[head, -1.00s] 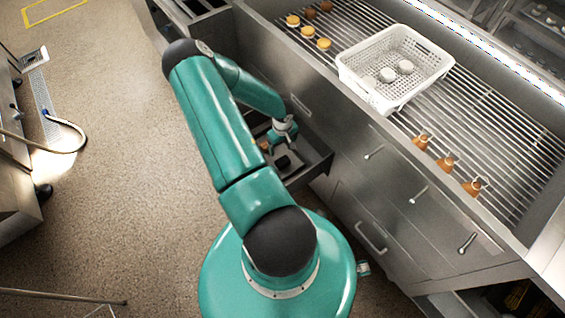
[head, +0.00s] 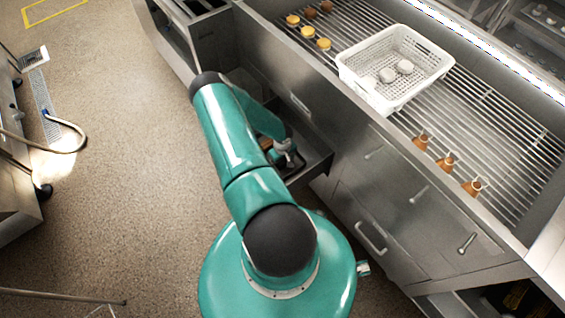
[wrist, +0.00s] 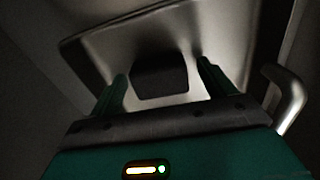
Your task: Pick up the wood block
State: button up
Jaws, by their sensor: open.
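An open drawer (head: 318,158) under the grill counter holds small items. A small orange-brown piece (head: 266,144) shows beside my arm there; I cannot tell whether it is the wood block. My gripper (head: 291,157) is down in the drawer area, partly hidden by my arm. In the wrist view my gripper (wrist: 162,72) is open, its two teal fingers apart. A dark block-like shape (wrist: 160,82) lies beyond and between the fingers, within a pale metal surround. It is too dark to tell its material or whether the fingers touch it.
A white perforated basket (head: 437,62) with pale round items stands on the grill slats. Several orange pieces (head: 445,163) and yellow round pieces (head: 308,31) sit on the grill. A curved metal handle (wrist: 288,98) is at right in the wrist view. Floor at left is mostly clear.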

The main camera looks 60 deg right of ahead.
jog(key=shift+c, duration=0.4)
jog(key=c, duration=1)
jog(key=shift+r, duration=0.15)
